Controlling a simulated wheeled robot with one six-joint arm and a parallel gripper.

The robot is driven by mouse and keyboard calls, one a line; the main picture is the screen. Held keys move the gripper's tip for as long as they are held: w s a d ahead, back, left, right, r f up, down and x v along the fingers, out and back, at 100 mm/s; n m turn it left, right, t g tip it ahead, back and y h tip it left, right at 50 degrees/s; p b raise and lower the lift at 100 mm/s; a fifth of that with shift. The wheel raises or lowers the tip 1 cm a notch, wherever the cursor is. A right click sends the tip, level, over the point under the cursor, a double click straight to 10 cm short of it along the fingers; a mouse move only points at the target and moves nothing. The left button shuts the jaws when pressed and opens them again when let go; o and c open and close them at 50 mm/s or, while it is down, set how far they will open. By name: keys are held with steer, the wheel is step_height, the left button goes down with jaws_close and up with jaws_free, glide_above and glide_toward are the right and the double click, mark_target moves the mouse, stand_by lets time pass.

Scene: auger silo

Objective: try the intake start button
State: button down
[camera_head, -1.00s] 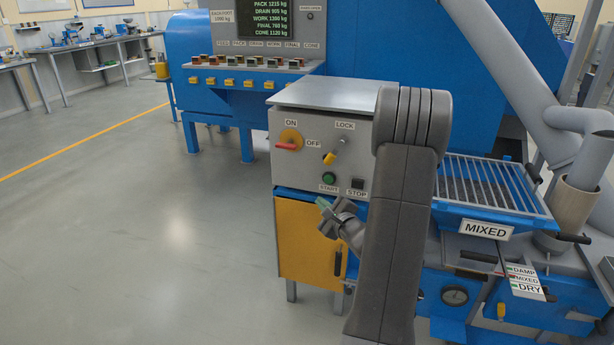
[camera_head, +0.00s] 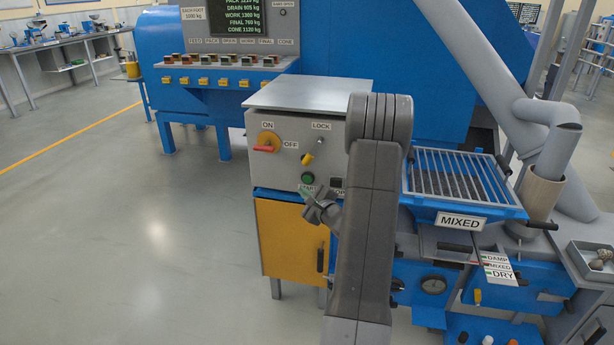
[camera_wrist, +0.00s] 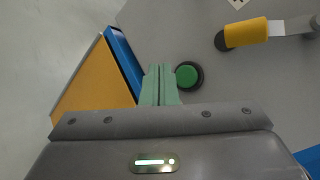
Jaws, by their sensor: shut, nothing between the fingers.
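The green start button (camera_head: 308,178) sits on the grey front panel of the control cabinet (camera_head: 293,160), in a dark ring. In the wrist view the start button (camera_wrist: 187,75) is just right of my fingertips. My gripper (camera_head: 305,192) is shut and empty, with its green fingers together. In the wrist view my gripper (camera_wrist: 159,70) points at the panel, and I cannot tell whether it touches it. In the head view my gripper is just below the button and partly covers the START label. The dark stop button (camera_head: 336,183) is to the right, its label partly hidden by my arm.
A blue grated hopper (camera_head: 465,210) stands to the right. The floor (camera_head: 130,240) at left is clear.

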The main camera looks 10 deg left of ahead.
mark_target(303, 180)
steer(key=shift+w+b, duration=0.4)
steer(key=shift+w, duration=1.2)
stand_by(0.8)
steer(key=shift+w+b, duration=0.4)
steer(key=shift+w+d, duration=0.1)
steer(key=shift+w, duration=0.4)
stand_by(0.6)
steer(key=shift+s+b, duration=0.15)
steer(key=shift+b, duration=0.25)
steer(key=shift+s+b, duration=0.55)
steer(key=shift+s, duration=0.2)
steer(key=shift+s, duration=0.1)
